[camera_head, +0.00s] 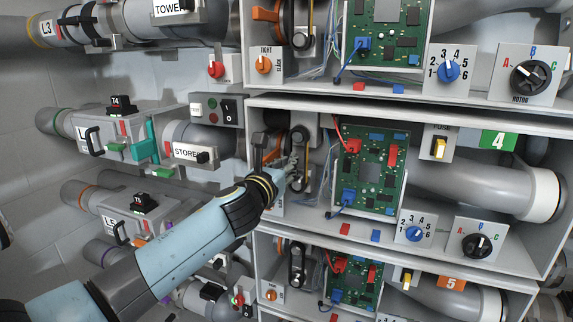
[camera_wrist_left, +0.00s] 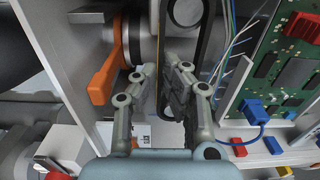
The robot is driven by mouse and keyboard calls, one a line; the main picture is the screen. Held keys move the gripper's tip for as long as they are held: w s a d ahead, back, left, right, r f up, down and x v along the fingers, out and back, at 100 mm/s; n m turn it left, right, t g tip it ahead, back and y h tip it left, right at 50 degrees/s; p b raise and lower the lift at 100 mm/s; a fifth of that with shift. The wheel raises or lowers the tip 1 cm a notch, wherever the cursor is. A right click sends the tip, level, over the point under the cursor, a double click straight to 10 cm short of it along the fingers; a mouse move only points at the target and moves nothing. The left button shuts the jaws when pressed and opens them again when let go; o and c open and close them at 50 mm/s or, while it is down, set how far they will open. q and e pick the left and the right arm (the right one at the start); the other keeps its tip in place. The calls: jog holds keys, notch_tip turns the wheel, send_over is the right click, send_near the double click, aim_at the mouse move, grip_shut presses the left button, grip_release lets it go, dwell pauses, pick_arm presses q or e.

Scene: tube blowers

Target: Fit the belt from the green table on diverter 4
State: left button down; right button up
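The diverter 4 bay, marked by a green 4 label (camera_head: 498,141), is in the middle of the head view. My left gripper (camera_head: 291,165) reaches into its left side, beside two pulleys, the upper one (camera_head: 300,136) partly visible. In the left wrist view, the gripper's (camera_wrist_left: 160,68) two fingers stand apart at the pulleys. A black belt (camera_wrist_left: 202,30) forms a long loop there, its lower part partly hidden by the right finger. One strand runs between or just behind the fingertips; I cannot tell if they touch it. The green table and my right gripper are not in view.
An orange lever (camera_wrist_left: 107,72) is close to the left finger. A green circuit board (camera_wrist_left: 285,60) with loose wires stands to the right. Shelf walls (camera_head: 255,225) bound the bay. Similar bays lie above and below, the lower marked by an orange 5 label (camera_head: 451,283).

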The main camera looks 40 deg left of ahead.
pick_arm(q)
jog(key=shift+w, duration=0.25)
dwell(0.3)
jog(key=c, duration=1.4)
grip_release()
jog(key=v, duration=1.2)
jog(key=s+f+n+g, duration=0.3)
jog(key=s+f+n, duration=0.15)
jog(key=f, duration=0.75)
jog(key=s+f+n+g+h, duration=0.1)
jog(key=s+f+n+g, duration=0.35)
jog(key=f, duration=0.75)
jog(key=s+f+n+g, duration=0.2)
jog(key=s+f, duration=0.5)
jog(key=f, duration=0.6)
jog(key=s+d+f+n+g, duration=0.1)
jog(key=s+f+n, duration=0.4)
jog(key=s, duration=0.5)
jog(key=s+d+f+n+g+h, duration=0.1)
jog(key=s+f+n+g, duration=0.3)
jog(key=s+n, duration=0.5)
jog(key=s+d+f+n+g+h, duration=0.1)
jog(key=s+d+f+n+g, duration=0.1)
jog(key=s+f+n, duration=0.4)
jog(key=s+d+n, duration=0.1)
jog(key=s+n, duration=0.1)
jog(key=s, duration=0.3)
jog(key=shift+s+f+b, duration=0.3)
jog(key=shift+f+b, duration=0.05)
jog(key=shift+f, duration=0.05)
